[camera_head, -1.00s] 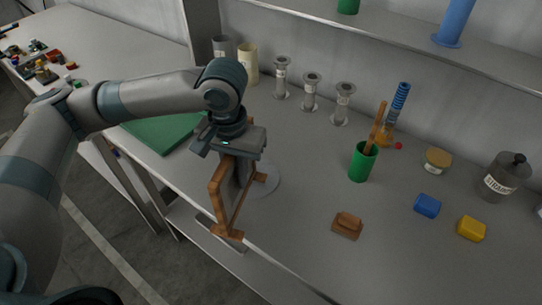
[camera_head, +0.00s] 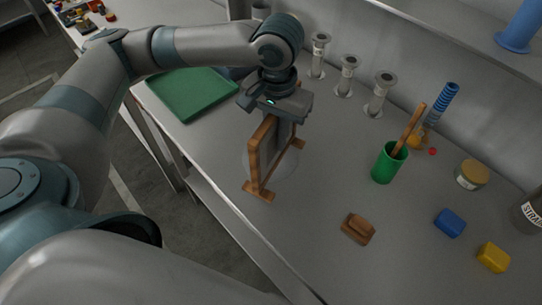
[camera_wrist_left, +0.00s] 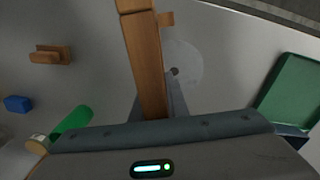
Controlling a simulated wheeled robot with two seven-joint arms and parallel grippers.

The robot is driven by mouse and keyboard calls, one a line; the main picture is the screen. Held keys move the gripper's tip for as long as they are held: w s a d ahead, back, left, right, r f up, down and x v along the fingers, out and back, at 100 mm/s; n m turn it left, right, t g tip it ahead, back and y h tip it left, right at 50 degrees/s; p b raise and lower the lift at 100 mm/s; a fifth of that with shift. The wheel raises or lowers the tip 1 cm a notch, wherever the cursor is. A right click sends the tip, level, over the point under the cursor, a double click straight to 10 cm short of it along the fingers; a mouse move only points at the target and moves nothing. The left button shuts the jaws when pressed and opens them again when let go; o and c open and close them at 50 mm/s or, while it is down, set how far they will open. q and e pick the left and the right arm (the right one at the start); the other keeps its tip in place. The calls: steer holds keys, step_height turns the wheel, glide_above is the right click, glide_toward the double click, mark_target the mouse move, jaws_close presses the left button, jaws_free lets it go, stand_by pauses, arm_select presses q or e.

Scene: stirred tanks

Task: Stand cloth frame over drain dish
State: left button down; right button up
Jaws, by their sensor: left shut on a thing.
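The wooden cloth frame (camera_head: 257,160) is held upright in my left gripper (camera_head: 281,128), its feet near the bench top. I cannot tell whether the feet touch. The drain dish (camera_head: 285,168) is a pale round disc on the bench, behind and beside the frame and partly hidden by it. In the left wrist view the frame's brown bar (camera_wrist_left: 146,60) runs up from my left gripper (camera_wrist_left: 158,104), and the dish (camera_wrist_left: 190,62) with its dark central hole shows just right of the bar. My right gripper is not seen.
A brown block (camera_head: 358,228), a green cup (camera_head: 388,163) with a wooden stick, and blue (camera_head: 450,222) and yellow (camera_head: 493,257) blocks stand to the right. Several grey flanged cylinders (camera_head: 347,76) stand behind. The bench's front edge is close.

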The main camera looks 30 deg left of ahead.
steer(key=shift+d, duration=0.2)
arm_select(q)
steer(key=shift+w+d+r+m, duration=0.1)
steer(key=shift+d+m, duration=0.05)
steer(key=shift+m, duration=0.15)
steer(key=w+d+r+m, duration=0.3)
steer(key=d+r+m, duration=0.5)
steer(key=m, duration=1.3)
steer(key=shift+d+r+b, duration=0.15)
steer(key=shift+r+b, duration=0.25)
steer(key=shift+b, duration=0.05)
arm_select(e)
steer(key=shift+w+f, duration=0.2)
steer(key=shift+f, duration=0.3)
arm_select(q)
steer(key=shift+s, duration=0.1)
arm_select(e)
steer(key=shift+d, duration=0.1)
